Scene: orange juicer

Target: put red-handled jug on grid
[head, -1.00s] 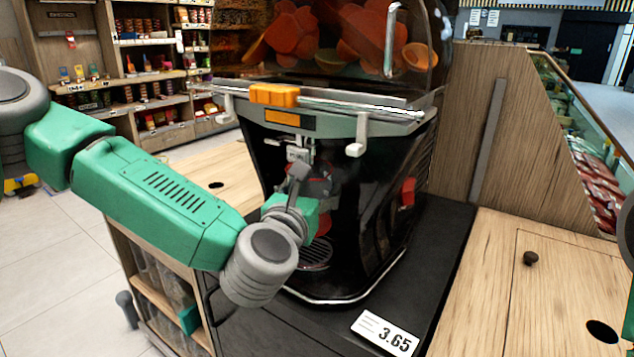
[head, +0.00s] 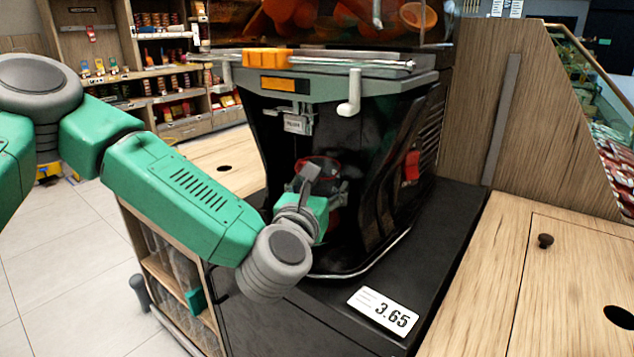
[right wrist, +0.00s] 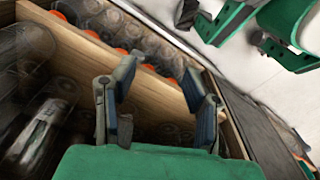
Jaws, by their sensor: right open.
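The juicer (head: 390,110) stands on a dark counter, and my left arm reaches into its front bay in the head view. My left gripper (head: 328,186) is there, partly hidden by its own wrist. A red-rimmed clear vessel, apparently the red-handled jug (head: 318,161), shows right at the gripper under the spout. Whether the fingers are closed on it cannot be made out. The grid at the bottom of the bay is hidden behind my arm. My right gripper (right wrist: 160,80) is open and empty in the right wrist view, in front of a wooden shelf.
The shelf (right wrist: 160,88) holds several clear bottles with orange caps (right wrist: 88,34). A price card (head: 383,310) lies on the counter's front right. A white lever (head: 350,95) hangs at the juicer's front. A wooden counter (head: 500,280) lies at the right.

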